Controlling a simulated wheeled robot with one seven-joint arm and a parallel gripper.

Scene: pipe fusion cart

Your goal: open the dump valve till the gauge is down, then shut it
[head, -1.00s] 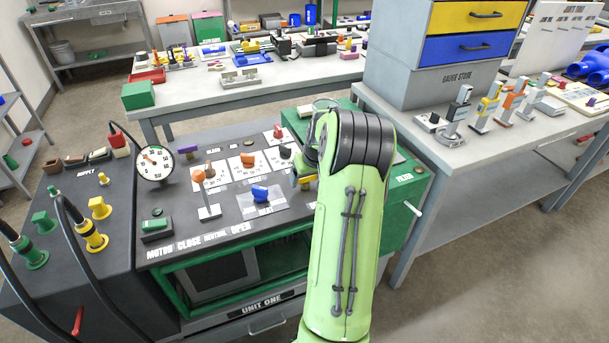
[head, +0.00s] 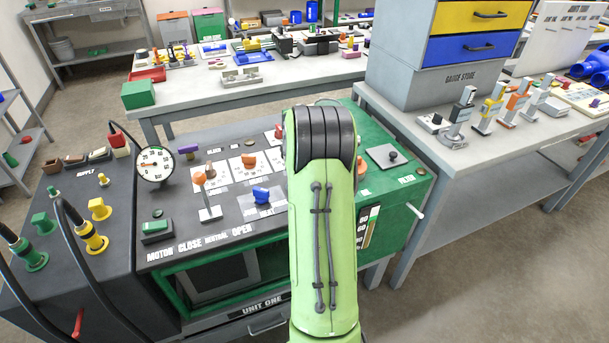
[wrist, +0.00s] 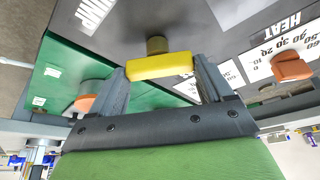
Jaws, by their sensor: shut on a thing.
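The dump valve's yellow handle (wrist: 160,66) is between the two fingers of my gripper (wrist: 162,72) in the wrist view. The gripper is shut on it, with the DUMP label (wrist: 97,12) on the panel beside it. In the head view my green arm hides the handle and the gripper. The round white gauge (head: 155,164) stands upright at the panel's back left. Its needle seems to point to the left, but the reading is too small to be sure.
The panel also bears an orange-topped lever (head: 207,198), a blue knob (head: 261,194) and an orange heat knob (wrist: 291,66). Black hoses (head: 78,230) arch at the left. A grey bench (head: 500,150) with gauges stands close on the right.

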